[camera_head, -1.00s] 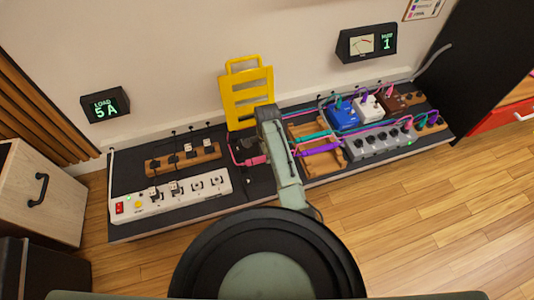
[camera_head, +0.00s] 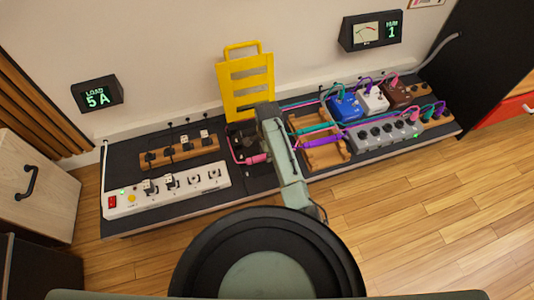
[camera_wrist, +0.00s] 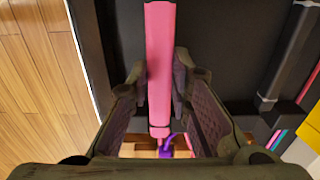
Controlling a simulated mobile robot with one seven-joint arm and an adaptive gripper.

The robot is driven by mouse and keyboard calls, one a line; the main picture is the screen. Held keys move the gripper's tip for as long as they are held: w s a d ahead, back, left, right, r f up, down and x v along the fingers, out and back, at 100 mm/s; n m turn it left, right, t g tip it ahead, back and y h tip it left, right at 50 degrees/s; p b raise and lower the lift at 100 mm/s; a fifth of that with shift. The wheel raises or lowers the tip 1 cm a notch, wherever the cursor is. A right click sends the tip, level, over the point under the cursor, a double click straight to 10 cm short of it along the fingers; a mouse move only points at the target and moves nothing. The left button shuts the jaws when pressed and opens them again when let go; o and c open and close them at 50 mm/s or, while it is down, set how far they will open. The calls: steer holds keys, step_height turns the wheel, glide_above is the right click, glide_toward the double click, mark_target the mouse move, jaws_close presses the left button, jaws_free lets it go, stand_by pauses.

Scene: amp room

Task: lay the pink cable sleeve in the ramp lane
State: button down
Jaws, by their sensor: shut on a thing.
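The pink cable sleeve (camera_wrist: 160,60) runs lengthwise between the two fingers of my gripper (camera_wrist: 159,78) in the wrist view. My gripper is shut on it. In the head view a short pink piece of the sleeve (camera_head: 258,159) shows at the left of my arm, which hides the rest and the fingertips. The wooden ramp (camera_head: 326,157) stands just right of my arm. A teal sleeve (camera_head: 314,129) and a purple sleeve (camera_head: 322,141) lie across it. My arm covers the ramp's left side, so I cannot tell how the lanes there stand.
A white power strip (camera_head: 130,204) and a wooden socket block (camera_head: 180,152) are on the dark board at left. A yellow rack (camera_head: 247,85) stands behind my arm. A grey pedal (camera_head: 385,135), a blue pedal (camera_head: 345,107) and cables crowd the right.

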steer(key=shift+f+b, duration=0.6)
steer(key=shift+f, duration=1.2)
steer(key=c, duration=1.4)
jaws_free()
step_height(320, 180, up, 12)
steer(key=shift+r, duration=0.1)
